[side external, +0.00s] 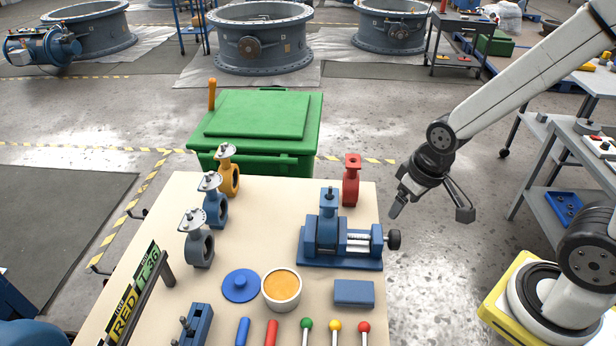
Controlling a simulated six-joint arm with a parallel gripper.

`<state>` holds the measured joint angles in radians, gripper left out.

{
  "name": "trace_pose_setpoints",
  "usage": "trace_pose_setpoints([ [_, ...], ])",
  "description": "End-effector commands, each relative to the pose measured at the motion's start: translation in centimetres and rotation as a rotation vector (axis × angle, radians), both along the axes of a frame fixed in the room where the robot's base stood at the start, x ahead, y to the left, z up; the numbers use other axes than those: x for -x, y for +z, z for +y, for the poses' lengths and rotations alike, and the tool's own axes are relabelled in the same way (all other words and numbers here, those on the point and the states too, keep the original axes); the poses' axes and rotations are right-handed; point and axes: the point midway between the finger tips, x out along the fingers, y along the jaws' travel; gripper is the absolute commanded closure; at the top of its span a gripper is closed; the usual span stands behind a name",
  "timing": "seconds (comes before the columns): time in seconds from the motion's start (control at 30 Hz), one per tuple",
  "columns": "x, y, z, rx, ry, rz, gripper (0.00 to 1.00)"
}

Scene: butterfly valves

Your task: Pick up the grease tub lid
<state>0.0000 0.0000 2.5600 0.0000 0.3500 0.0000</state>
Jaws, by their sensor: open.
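The likely grease tub lid is a round blue disc with a small raised knob (241,286), lying flat on the table left of the tub. The grease tub (281,290) is a white round pot, uncovered, with orange-yellow grease inside. My gripper (432,214) is open and empty, in the air off the right side of the table, up and right of the lid and well apart from it. Nothing covers the lid in this view.
A blue vise (340,245) holds a blue valve between my gripper and the lid. A red valve (351,180) stands behind it. Several small valves (198,238) stand at left. A blue block (354,293) and colored handles (306,326) lie right and in front of the tub.

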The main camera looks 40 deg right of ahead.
Motion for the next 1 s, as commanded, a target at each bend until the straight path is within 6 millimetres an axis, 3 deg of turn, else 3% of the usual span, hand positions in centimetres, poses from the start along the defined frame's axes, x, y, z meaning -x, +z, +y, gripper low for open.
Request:
trace_pose_setpoints([
  [0.27, -0.3, 0.0, 0.1, -0.006, -0.012, 0.001, 0.16],
  [0.43, -1.8, -0.2, 0.8, -0.037, -0.082, 0.012, 0.16],
  [0.67, -6.0, -1.1, 3.3, -0.129, -0.297, 0.052, 0.16],
  [1.0, -12.7, -4.1, 9.1, -0.283, -0.694, 0.152, 0.16],
])
